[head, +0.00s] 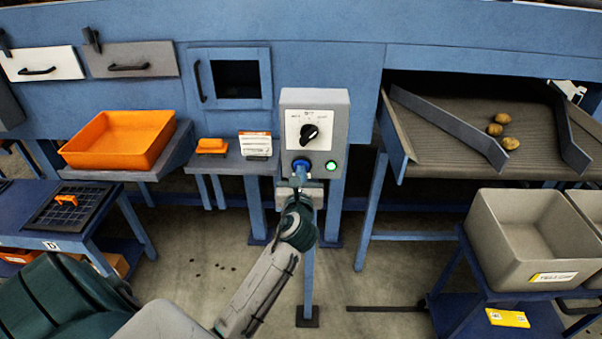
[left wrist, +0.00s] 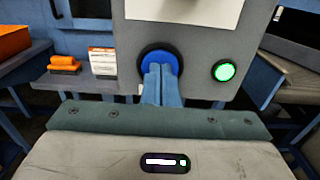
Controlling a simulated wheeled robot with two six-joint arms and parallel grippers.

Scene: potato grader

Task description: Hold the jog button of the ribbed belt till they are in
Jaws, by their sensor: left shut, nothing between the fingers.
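The grey control box (head: 340,125) stands in the middle, with a black knob, a blue button (left wrist: 160,56) and a green-lit button (head: 331,166). My left gripper (head: 301,172) is shut and empty. Its fingertips are at the blue button and cover its lower part in the left wrist view; they look to be against it, but how far it is pressed I cannot tell. The ribbed belt (head: 450,140) lies at the right. Several potatoes (head: 496,128) sit on it between two grey guide plates. My right gripper is not in view.
A grey crate (head: 498,270) on a blue cart stands below the belt's front edge, with another crate beside it. An orange tray (head: 120,138) and a small shelf with an orange item (head: 212,146) and a card (head: 256,145) are left of the box.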

